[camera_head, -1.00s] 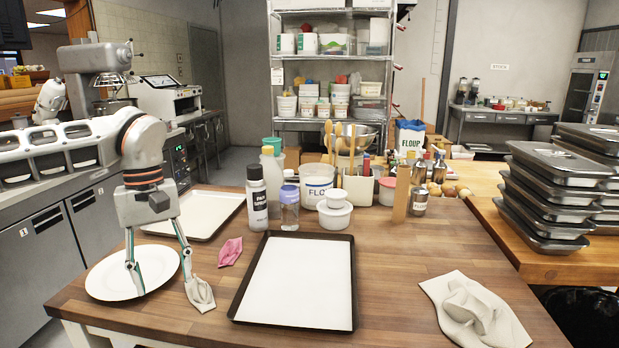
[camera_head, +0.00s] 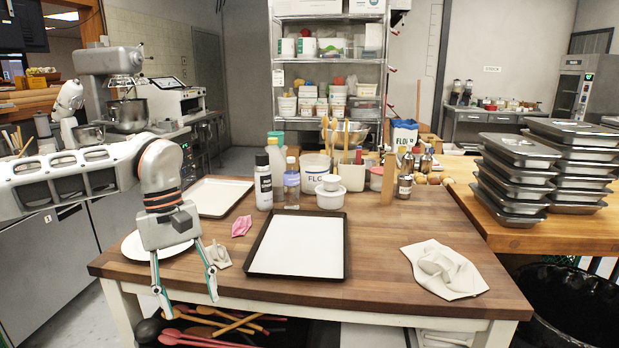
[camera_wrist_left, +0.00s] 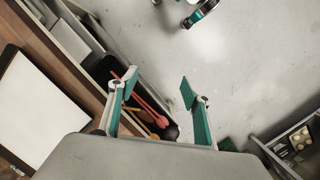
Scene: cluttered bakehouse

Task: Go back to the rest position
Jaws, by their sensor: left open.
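My left gripper (camera_head: 192,303) is open and empty in the head view. It hangs in front of the table's front left edge, fingers pointing down. The arm comes in from the left and hides part of a white plate (camera_head: 132,245) on the table. My right gripper is not in the head view.
The wooden table (camera_head: 380,270) holds a dark-rimmed tray (camera_head: 298,246), a pink cloth (camera_head: 242,226), a light cloth (camera_head: 218,254) and a crumpled cloth (camera_head: 445,268). Utensils (camera_head: 215,325) lie on a shelf below. Stacked metal pans (camera_head: 515,180) stand at right.

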